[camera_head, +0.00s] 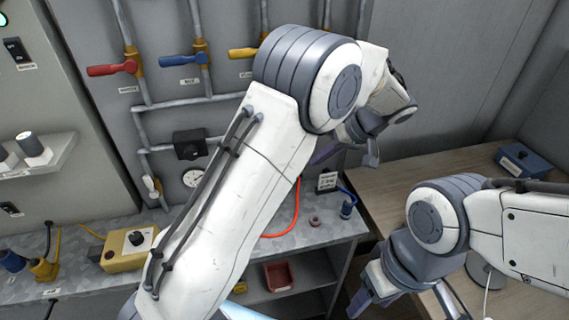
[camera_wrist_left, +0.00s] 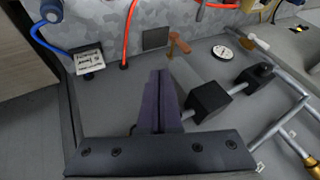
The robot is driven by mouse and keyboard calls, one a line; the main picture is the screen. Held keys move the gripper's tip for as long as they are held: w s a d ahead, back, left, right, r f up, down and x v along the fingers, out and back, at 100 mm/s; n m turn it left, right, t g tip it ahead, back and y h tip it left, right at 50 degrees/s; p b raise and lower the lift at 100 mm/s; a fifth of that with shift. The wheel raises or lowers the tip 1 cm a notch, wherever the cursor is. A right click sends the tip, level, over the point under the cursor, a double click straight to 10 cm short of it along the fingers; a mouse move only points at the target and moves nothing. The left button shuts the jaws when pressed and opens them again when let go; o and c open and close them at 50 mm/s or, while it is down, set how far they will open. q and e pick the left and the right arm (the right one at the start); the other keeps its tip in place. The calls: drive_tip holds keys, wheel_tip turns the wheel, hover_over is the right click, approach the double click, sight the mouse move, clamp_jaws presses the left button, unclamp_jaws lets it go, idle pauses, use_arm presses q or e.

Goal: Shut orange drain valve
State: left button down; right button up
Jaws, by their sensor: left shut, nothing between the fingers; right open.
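An orange handle (camera_wrist_left: 179,44), which looks like the drain valve, shows in the left wrist view near the upper middle, beside a round gauge (camera_wrist_left: 222,52). Its exact turn position is hard to tell. In the head view I cannot see it; my left arm covers that area. My left gripper (camera_head: 328,150) is in front of the grey wall panel; its fingers (camera_wrist_left: 160,85) are together and empty in the left wrist view, apart from the orange handle, which shows beyond the tips. My right gripper (camera_head: 403,302) is open and empty at the lower right.
Red (camera_head: 110,69), blue (camera_head: 177,60) and yellow (camera_head: 242,53) valve handles sit on the wall pipes. A black box (camera_head: 189,145) sits on a pipe. The metal shelf holds a yellow control box (camera_head: 126,248) and an orange hose (camera_head: 290,222). A wooden table (camera_head: 430,165) stands right.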

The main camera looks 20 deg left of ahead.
use_arm(q)
drive_tip(key=shift+w+a+n, duration=0.2)
drive_tip(key=shift+w+n, duration=0.1)
drive_tip(key=shift+w, duration=0.05)
drive_tip(key=s+a+f+p, duration=0.1)
drive_tip(key=a+f+p, duration=0.4)
drive_tip(key=a+f, duration=0.3)
drive_tip(key=shift+s+a+p, duration=0.3)
drive_tip(key=shift+s+a, duration=0.1)
drive_tip(key=shift+a, duration=0.25)
